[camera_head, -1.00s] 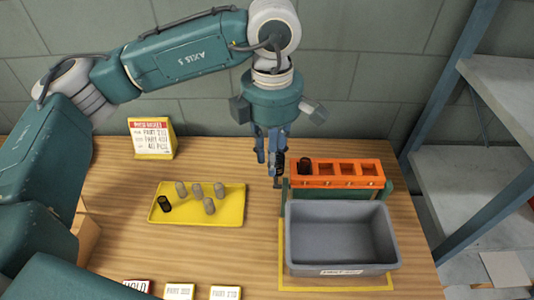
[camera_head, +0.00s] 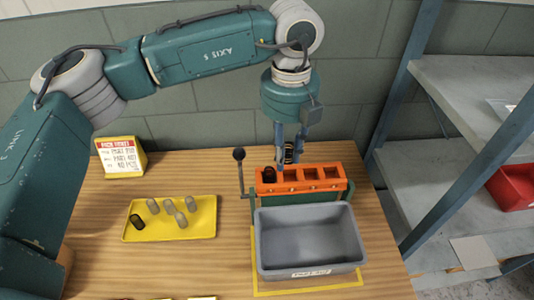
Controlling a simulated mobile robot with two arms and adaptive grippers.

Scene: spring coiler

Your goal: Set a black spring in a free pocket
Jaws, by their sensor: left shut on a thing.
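My left gripper (camera_head: 288,158) points down and is shut on a black spring (camera_head: 288,152). It is at the back of the orange pocket block (camera_head: 300,187), over its left half; I cannot tell how high the spring is above the pockets. Another black spring (camera_head: 270,174) stands in the block's leftmost pocket. The pockets to the right, such as the rightmost one (camera_head: 331,171), look empty. My right gripper is out of view.
A lever with a black knob (camera_head: 239,154) rises at the block's left end. A grey bin (camera_head: 310,240) stands in front of the block. A sign (camera_head: 120,156) stands at the back left of the wooden table. Metal shelves (camera_head: 470,90) are at the right.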

